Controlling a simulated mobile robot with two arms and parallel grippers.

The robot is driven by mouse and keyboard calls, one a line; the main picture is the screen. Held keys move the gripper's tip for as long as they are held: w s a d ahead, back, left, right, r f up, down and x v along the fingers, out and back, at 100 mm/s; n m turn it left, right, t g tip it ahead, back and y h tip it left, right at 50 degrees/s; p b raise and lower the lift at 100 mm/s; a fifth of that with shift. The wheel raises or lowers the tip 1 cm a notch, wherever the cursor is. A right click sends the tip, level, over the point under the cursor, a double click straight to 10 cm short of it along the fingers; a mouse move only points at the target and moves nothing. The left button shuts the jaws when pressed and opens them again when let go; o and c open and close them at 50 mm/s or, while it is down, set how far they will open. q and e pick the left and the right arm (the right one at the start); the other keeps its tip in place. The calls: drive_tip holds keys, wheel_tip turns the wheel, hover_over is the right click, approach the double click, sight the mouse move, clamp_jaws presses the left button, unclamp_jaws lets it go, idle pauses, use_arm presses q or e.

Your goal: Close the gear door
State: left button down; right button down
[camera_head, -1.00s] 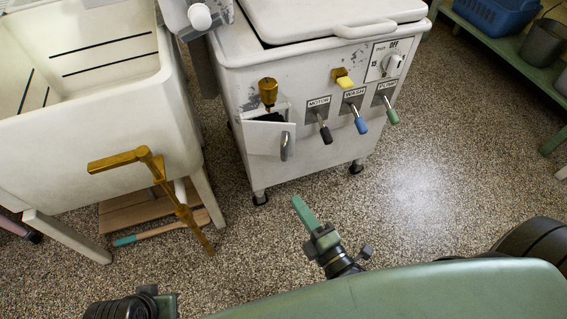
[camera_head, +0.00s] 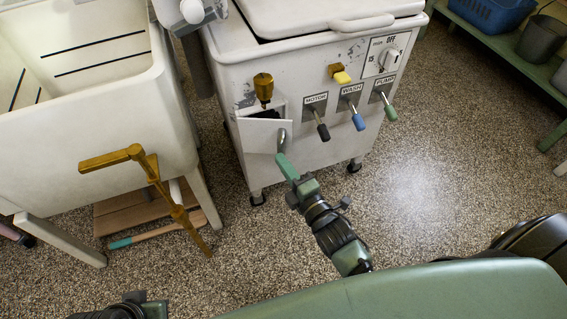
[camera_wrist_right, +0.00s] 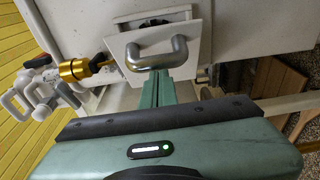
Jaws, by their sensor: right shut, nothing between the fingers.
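The gear door (camera_head: 262,136) is a small white panel on the left of the white washer's front. It stands ajar, with a dark gap above its top edge. Its grey metal loop handle (camera_head: 282,140) is on the door's right side. My right gripper (camera_head: 284,164) is shut and empty, its green fingertips at the handle's lower end. In the right wrist view the fingers (camera_wrist_right: 158,88) point at the door (camera_wrist_right: 185,42), just below the handle (camera_wrist_right: 155,52). I cannot tell whether they touch. Only a part of my left arm shows at the bottom left; its fingers are not visible.
A brass cup (camera_head: 263,88) sits above the door. Levers for motor (camera_head: 322,131), wash (camera_head: 357,120) and pump (camera_head: 389,112) stick out to the right. A white tub (camera_head: 95,125) with a brass faucet-like pipe (camera_head: 175,205) stands left. The speckled floor is open to the right.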

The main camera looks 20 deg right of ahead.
sight(288, 140)
drive_tip(key=w+d+n+y, duration=0.1)
drive_tip(key=d+n+y, duration=0.1)
drive_tip(key=y, duration=0.1)
drive_tip(key=shift+w+g+p, duration=0.4)
drive_tip(key=w+d+n+g+y+b, duration=0.1)
drive_tip(key=w+d+n+y, duration=0.1)
drive_tip(key=w+d, duration=0.1)
drive_tip(key=shift+w+y, duration=0.2)
drive_tip(key=shift+y, duration=0.2)
